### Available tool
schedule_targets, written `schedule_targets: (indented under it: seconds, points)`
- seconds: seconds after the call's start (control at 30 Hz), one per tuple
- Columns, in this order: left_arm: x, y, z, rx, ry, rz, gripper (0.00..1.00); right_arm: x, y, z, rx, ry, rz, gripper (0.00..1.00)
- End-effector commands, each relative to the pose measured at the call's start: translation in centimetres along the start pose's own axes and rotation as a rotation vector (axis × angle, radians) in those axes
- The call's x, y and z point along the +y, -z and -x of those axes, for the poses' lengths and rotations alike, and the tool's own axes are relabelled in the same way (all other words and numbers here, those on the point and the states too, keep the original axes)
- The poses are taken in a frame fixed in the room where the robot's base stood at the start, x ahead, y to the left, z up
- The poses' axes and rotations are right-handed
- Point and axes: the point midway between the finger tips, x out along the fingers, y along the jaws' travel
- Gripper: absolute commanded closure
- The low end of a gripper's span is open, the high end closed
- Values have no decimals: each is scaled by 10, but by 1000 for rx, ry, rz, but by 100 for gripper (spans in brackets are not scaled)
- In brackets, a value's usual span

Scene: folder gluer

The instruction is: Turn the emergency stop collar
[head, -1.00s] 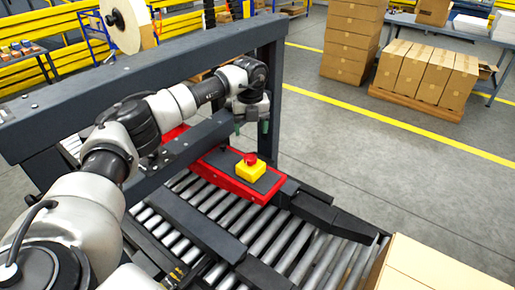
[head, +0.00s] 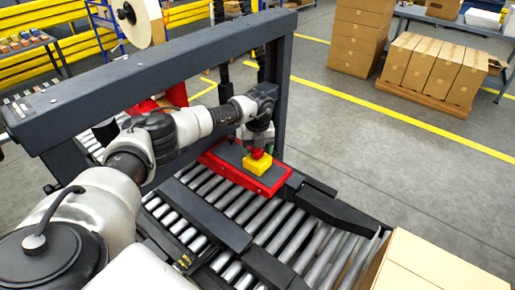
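The emergency stop is a yellow box (head: 257,166) with a red button collar (head: 257,153) on top. It sits on the dark top of a red-sided plate (head: 268,187) beside the roller conveyor. My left arm reaches in from the left, and my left gripper (head: 257,148) points down right at the red collar, overlapping its upper part in the picture. The fingertips are small and partly merged with the collar, so I cannot tell whether they touch it or how far apart they are. My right gripper is out of view.
A dark machine frame (head: 150,64) stands over and behind my arm. The roller conveyor (head: 225,215) runs below, with dark rails. A cardboard box (head: 440,265) is at the lower right. Stacked cartons (head: 430,72) stand on a pallet at the back right. The grey floor between is clear.

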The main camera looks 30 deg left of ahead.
Motion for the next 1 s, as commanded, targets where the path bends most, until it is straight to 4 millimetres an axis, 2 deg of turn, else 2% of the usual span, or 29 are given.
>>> schedule_targets:
  seconds: [0.03,0.3,0.33,0.67,1.0]
  points:
    - [0,0,0,0,0,0,37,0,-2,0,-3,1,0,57]
    - [0,0,1,0,0,0,78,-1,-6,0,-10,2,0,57]
    - [0,0,1,0,0,0,80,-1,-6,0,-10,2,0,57]
    - [0,0,0,0,1,-55,80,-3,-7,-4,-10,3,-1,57]
    - [0,-1,-1,-2,2,-299,80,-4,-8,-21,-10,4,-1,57]
